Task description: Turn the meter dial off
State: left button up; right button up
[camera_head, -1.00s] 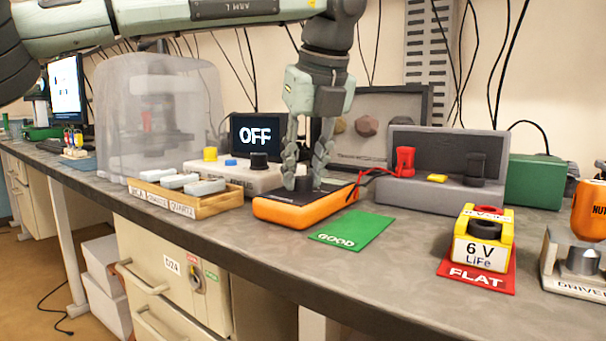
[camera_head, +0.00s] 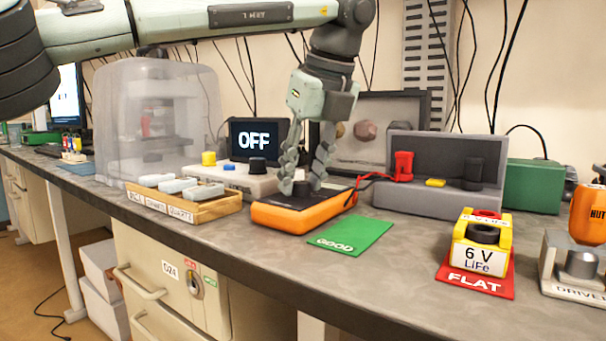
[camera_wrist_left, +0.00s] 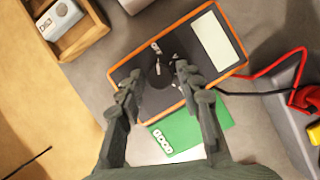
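The orange meter (camera_head: 300,217) with a black face lies flat on the bench. In the left wrist view, the meter (camera_wrist_left: 186,40) shows its pale screen at upper right. Its round black dial (camera_head: 301,188) stands up from the face, and small white marks surround the dial (camera_wrist_left: 160,76) in the wrist view. My left gripper (camera_head: 301,184) points down at the meter, with one finger on each side of the dial. It is open, with gaps between the fingers and the dial in the wrist view. The dial's exact setting is too small to read. My right gripper is out of view.
A screen (camera_head: 255,140) reading OFF stands behind. A green GOOD mat (camera_head: 350,233) lies at front right, and a red lead (camera_head: 374,178) runs from the meter to a grey block (camera_head: 420,150). A wooden sample tray (camera_head: 205,212) stands to the left.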

pick_arm(q)
jog(key=shift+o, duration=0.7)
jog(key=shift+r, duration=0.2)
jog(key=v, duration=1.1)
jog(key=shift+s+r, duration=0.15)
jog(key=shift+r, duration=0.1)
jog(key=shift+d, duration=0.15)
